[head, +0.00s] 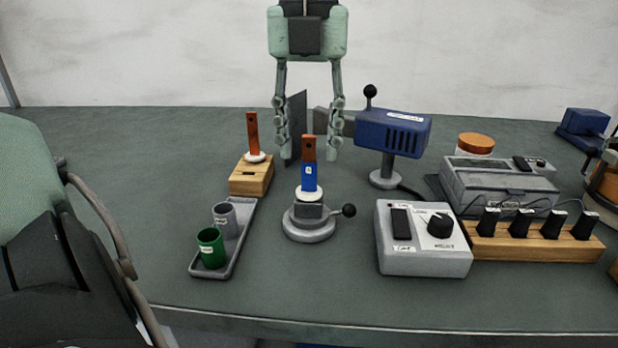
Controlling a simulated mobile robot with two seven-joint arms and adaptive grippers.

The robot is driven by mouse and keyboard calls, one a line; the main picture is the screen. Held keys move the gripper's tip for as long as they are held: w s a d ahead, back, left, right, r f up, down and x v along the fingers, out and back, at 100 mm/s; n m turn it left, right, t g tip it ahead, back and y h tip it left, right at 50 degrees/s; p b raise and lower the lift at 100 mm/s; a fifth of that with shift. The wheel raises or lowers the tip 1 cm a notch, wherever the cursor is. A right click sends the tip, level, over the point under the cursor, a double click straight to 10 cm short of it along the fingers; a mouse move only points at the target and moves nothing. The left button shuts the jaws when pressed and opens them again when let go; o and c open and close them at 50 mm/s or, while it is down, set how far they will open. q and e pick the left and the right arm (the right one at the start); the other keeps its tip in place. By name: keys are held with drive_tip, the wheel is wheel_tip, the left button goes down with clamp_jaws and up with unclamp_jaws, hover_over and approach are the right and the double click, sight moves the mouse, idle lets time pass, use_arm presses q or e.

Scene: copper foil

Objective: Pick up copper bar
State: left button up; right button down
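Two reddish copper-coloured bars stand upright. One copper bar (252,134) rises from a white disc on a wooden block (247,180). The other bar (309,147) has a blue lower part (309,177) and stands on a white disc above a round grey stand with a side knob (308,224). I see no contact.
A grey tray (240,240) holds a green cup (211,247) and a grey cup (225,219). A blue device on a stand (393,131), a grey control box (423,262) and a wooden rack (545,247) occupy the right. A green-black form, unclear, fills the lower left.

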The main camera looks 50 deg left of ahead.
use_arm(q)
drive_tip(key=shift+f, duration=0.1)
drive_tip(key=shift+c, duration=0.2)
clamp_jaws()
